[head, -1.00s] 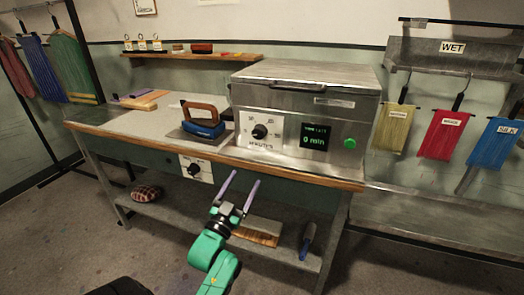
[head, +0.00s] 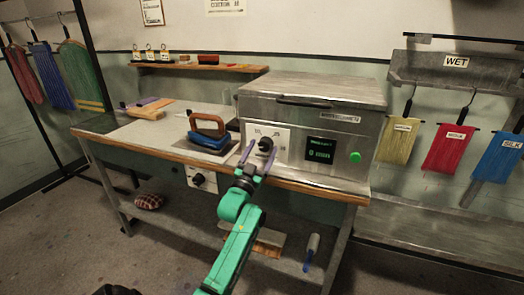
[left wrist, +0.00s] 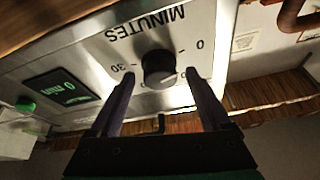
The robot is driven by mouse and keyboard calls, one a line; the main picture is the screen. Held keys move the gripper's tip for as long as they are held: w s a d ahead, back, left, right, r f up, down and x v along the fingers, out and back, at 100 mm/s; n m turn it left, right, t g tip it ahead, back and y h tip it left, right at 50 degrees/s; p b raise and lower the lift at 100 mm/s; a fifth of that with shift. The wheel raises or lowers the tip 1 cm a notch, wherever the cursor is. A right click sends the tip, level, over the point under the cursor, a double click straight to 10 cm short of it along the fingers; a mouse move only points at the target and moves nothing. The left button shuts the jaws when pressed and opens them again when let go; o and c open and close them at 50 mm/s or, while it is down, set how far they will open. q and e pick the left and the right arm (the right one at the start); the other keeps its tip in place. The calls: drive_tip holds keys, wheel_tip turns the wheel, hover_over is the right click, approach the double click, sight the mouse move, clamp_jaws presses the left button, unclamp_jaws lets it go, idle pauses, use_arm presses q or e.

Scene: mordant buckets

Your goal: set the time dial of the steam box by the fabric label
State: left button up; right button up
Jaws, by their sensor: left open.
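The steam box (head: 312,110) is a grey metal box on the bench. Its black time dial (head: 266,144) sits on a white panel; in the left wrist view the dial (left wrist: 159,68) is upside down under the word MINUTES. The display (head: 320,150) reads 0 min. My left gripper (head: 258,158) is open in front of the dial. In the left wrist view its fingers (left wrist: 159,88) point at the dial, one tip toward each side, with no clear contact. Labelled fabrics hang at the right: yellow (head: 398,140), red (head: 449,149) and blue (head: 495,158), the blue reading SILK. My right gripper is out of view.
An iron (head: 210,140) stands on the bench left of the box. A green button (head: 355,157) is right of the display. A WET rack (head: 455,70) is at the right. A wall shelf (head: 200,68) holds small items.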

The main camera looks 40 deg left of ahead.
use_arm(q)
clamp_jaws()
drive_tip(key=shift+m, duration=0.4)
drive_tip(key=m+h, duration=0.2)
drive_tip(key=m, duration=0.1)
drive_tip(key=shift+a+m, duration=0.1)
drive_tip(key=shift+m, duration=0.3)
drive_tip(key=m+h, duration=0.2)
drive_tip(key=m, duration=0.1)
drive_tip(key=shift+r+m, duration=0.1)
drive_tip(key=shift+m, duration=0.3)
drive_tip(key=m+h+p, duration=0.1)
drive_tip(key=m, duration=0.2)
drive_tip(key=m+g+h+p, duration=0.1)
drive_tip(key=m, duration=0.2)
drive_tip(key=shift+s+a+r+g+h, duration=0.1)
drive_tip(key=shift+a+r+g+h, duration=0.05)
drive_tip(key=shift+g+h, duration=0.15)
drive_tip(key=shift+m+g+p, duration=0.5)
drive_tip(key=shift+m+p, duration=0.3)
drive_tip(key=shift+m, duration=0.7)
